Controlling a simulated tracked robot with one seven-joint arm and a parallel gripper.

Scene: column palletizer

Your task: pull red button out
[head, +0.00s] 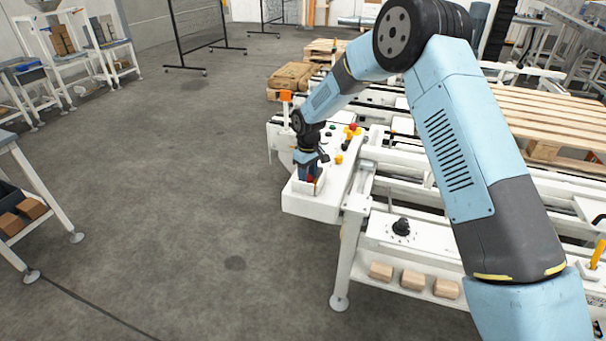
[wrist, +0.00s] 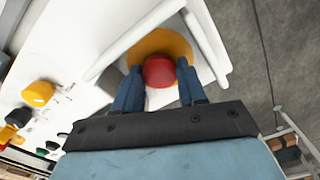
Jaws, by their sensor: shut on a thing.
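The red button (wrist: 159,72) sits on a round yellow base (wrist: 160,44) in the wrist view, between the two blue fingers of my gripper (wrist: 158,86). The fingers are closed on its sides. In the head view my gripper (head: 310,174) points down at the near end of the white control panel (head: 320,204). A little of the red button (head: 311,178) shows between the fingers there. A white guard frame (wrist: 140,32) stands around the yellow base. Whether the button is pushed in or out cannot be told.
A yellow button (head: 338,159) and a second red button on yellow (head: 352,128) lie farther along the panel. An orange lamp (head: 285,95) stands at the panel's far left. Conveyors and wooden pallets (head: 545,115) fill the right. The grey floor (head: 190,190) at left is clear.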

